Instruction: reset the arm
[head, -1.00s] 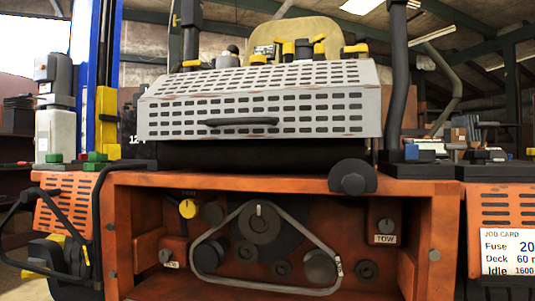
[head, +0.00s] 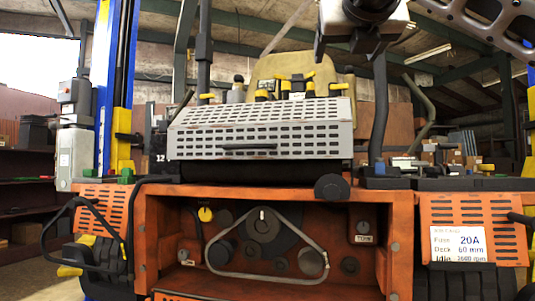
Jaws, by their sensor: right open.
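My right gripper (head: 352,48) hangs in at the top of the head view, right of the middle, with its dark fingers pointing down. It is open and nothing shows between its fingers. It appears above the mower's grey slotted cover (head: 262,131), apart from it. My left gripper is not in view. The orange mower (head: 152,225) stands in front of me. Its open front bay holds a pale belt (head: 299,224) running around dark pulleys (head: 263,224). A yellow knob (head: 205,214) sits at the bay's upper left, and a tow switch (head: 362,230) at its right.
A blue lift post (head: 124,80) with yellow parts stands at the left. A job card (head: 458,244) is on the right orange panel. A black bar frame (head: 78,225) juts out at the lower left. A dark upright bar (head: 380,110) rises behind the cover.

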